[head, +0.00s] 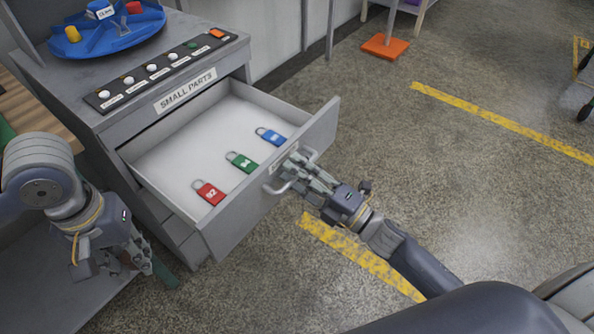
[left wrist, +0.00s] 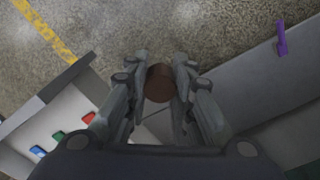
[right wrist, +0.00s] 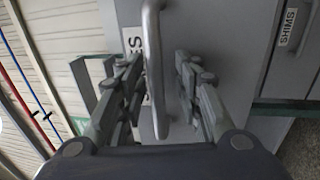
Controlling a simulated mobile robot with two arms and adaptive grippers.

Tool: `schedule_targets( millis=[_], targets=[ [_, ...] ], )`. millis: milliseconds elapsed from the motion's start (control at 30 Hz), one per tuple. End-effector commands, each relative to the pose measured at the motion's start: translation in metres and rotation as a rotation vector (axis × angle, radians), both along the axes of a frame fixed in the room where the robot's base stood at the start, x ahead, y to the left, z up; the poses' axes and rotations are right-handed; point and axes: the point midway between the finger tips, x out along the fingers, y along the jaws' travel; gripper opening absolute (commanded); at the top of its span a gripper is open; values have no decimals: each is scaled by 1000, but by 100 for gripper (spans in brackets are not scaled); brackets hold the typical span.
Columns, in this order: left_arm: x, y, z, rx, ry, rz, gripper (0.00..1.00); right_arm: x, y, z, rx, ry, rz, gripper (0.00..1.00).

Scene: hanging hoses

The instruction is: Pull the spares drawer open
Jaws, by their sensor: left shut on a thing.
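The grey drawer (head: 322,122) stands pulled out of the cabinet, with red, green and blue padlocks inside. Its front has a metal bar handle (head: 276,188), which also shows in the right wrist view (right wrist: 153,60). A label (right wrist: 134,42) beside the handle is partly hidden and ends in "ES". My right gripper (head: 303,172) is at the handle, its fingers apart on either side of the bar, with gaps showing. My left gripper (head: 140,258) is low, left of the drawer, shut on a dark rod (head: 164,274); a round brown end (left wrist: 160,83) shows between its fingers.
The cabinet (head: 85,75) carries a row of knobs and a blue round tray (head: 105,35) on top. A drawer labelled "SHIMS" (right wrist: 288,27) shows in the right wrist view. Open floor with yellow stripes (head: 500,120) lies to the right. An orange base (head: 386,46) stands behind.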

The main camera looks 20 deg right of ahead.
Motion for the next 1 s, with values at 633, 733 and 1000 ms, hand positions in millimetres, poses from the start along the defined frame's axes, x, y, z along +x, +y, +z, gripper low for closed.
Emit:
schedule_targets(
  millis=[633, 733, 1000],
  targets=[
    [0, 0, 0, 0, 0, 0, 0, -61, -44, -14, -1, 3, -1, 31],
    [0, 0, 0, 0, 0, 0, 0, -75, -54, -18, 0, 4, -1, 31],
    [0, 0, 0, 0, 0, 0, 0, -95, -69, -21, 1, -1, 0, 31]
  ],
)
